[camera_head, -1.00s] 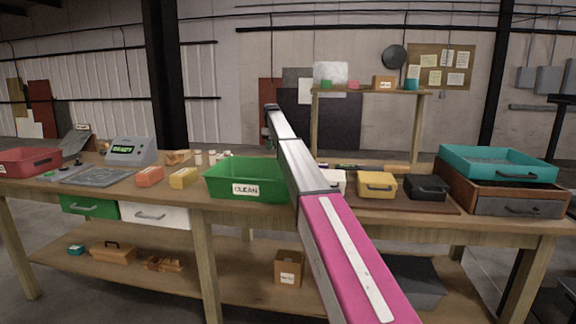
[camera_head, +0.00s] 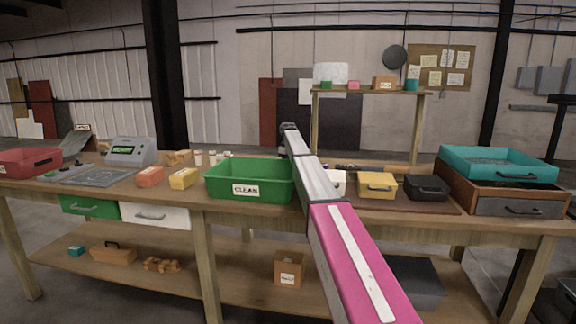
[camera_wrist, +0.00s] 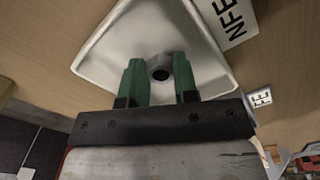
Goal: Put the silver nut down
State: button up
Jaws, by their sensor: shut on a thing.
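The silver nut (camera_wrist: 160,67) is a grey ring with a dark hole. It sits between the green fingertips of my gripper (camera_wrist: 160,80) in the wrist view, and my gripper is shut on it. A white tray (camera_wrist: 108,62) with a raised rim lies behind the nut and fingers in that view. I cannot tell whether the nut touches the tray. A label (camera_wrist: 236,20) beside the tray shows letters like "NFE", cut off by the frame edge. In the head view my arm hides the gripper and the nut.
In the head view a green bin (camera_head: 250,181) marked CLEAN stands left of my arm. A yellow box (camera_head: 377,186) and a black box (camera_head: 427,187) stand to its right. A grey detector unit (camera_head: 131,151) and a red bin (camera_head: 28,162) are farther left.

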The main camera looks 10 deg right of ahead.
jog(key=o, duration=1)
jog(key=shift+f, duration=0.1)
notch_tip(320, 180, up, 12)
jog(key=shift+r, duration=0.15)
